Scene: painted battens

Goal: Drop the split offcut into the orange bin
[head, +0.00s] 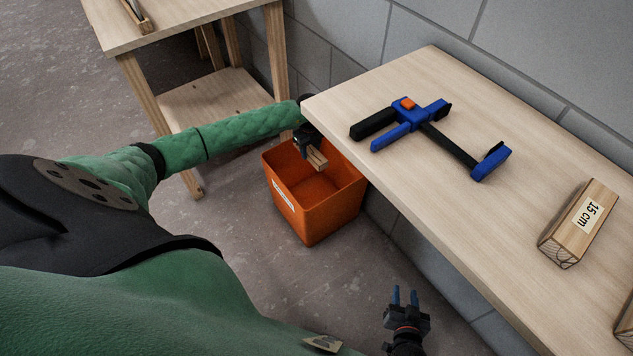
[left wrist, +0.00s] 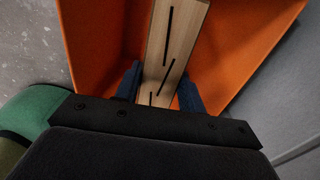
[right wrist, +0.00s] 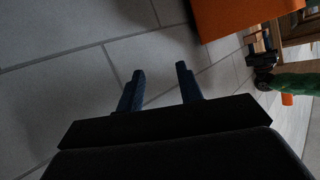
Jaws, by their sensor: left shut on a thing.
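The split offcut (left wrist: 172,45) is a short pale wooden piece with dark cracks along its face. My left gripper (left wrist: 160,92) is shut on it, with one blue finger on each side. In the head view the offcut (head: 317,158) hangs from my left gripper (head: 308,142) over the open orange bin (head: 312,228). The bin stands on the floor between the two benches, with a white label on its front. Its walls also show around the offcut in the left wrist view (left wrist: 95,40). My right gripper (head: 404,297) is open and empty, low beside the bench.
A light wooden bench (head: 450,160) on the right holds a blue and black clamp (head: 430,125) and a block labelled 15 cm (head: 580,222). Its corner is close to my left forearm. Another wooden bench (head: 185,18) stands behind. A grey block wall (head: 540,45) runs along the back.

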